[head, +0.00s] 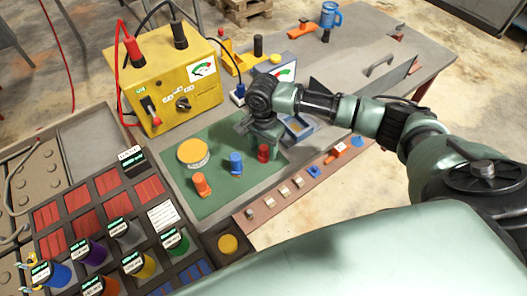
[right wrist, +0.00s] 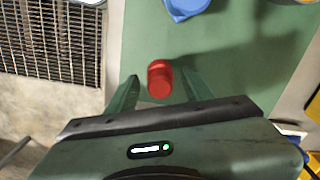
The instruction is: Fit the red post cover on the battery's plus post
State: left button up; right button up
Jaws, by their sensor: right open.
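The red post cover (head: 263,153) is a small red cap standing on the green mat (head: 222,200), right of a blue cap. In the right wrist view the red cover (right wrist: 159,78) shows between the two finger ends, with gaps on both sides. My right gripper (head: 262,138) is open, low over the mat at the red cover; its fingers also show in the right wrist view (right wrist: 160,88). I cannot clearly pick out the battery or its plus post. My left gripper is not in view.
A blue cap (head: 236,163), an orange cap (head: 201,185) and a yellow-topped round tin (head: 193,152) stand on the mat. A yellow charger box (head: 175,95) with red and black leads stands behind. A rail (head: 290,190) with small parts runs along the front edge.

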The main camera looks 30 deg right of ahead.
grip_shut()
jog(key=shift+r, duration=0.15)
